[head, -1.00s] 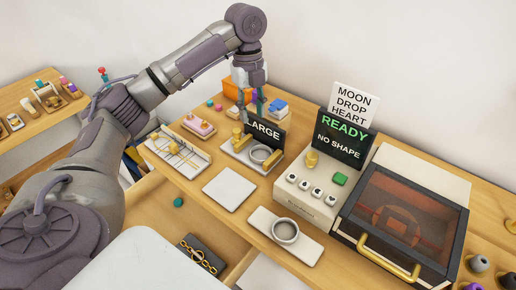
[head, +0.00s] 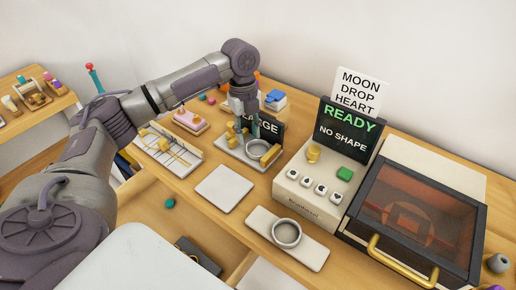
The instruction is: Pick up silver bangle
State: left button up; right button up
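A silver bangle (head: 256,150) lies on a white tray (head: 237,152) with gold pieces, in front of the dark "LARGE" sign (head: 271,128), which is partly covered. My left gripper (head: 248,131) points down over the back of this tray, just behind and above the bangle. Its two fingers look apart, with nothing seen between them. I cannot tell whether a fingertip touches the bangle. A second silver ring-shaped piece (head: 286,233) sits on a separate white plate (head: 314,255) at the front. My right gripper is not in view.
A beige button box (head: 298,203) with a "READY / NO SHAPE" screen (head: 345,130) and a dark oven (head: 415,215) with a gold handle stand to the right. A blank white plate (head: 224,188) lies in front. A drawer (head: 160,205) is open below.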

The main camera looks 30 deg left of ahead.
aim_at(248, 151)
pick_arm(q)
jog(key=f, duration=0.1)
jog(key=f+p, duration=0.1)
jog(key=f, duration=0.1)
jog(key=s+f, duration=0.1)
jog(key=shift+d+f, duration=0.15)
jog(key=shift+f, duration=0.25)
jog(key=shift+w+f, duration=0.1)
jog(key=shift+f, duration=0.3)
grip_shut()
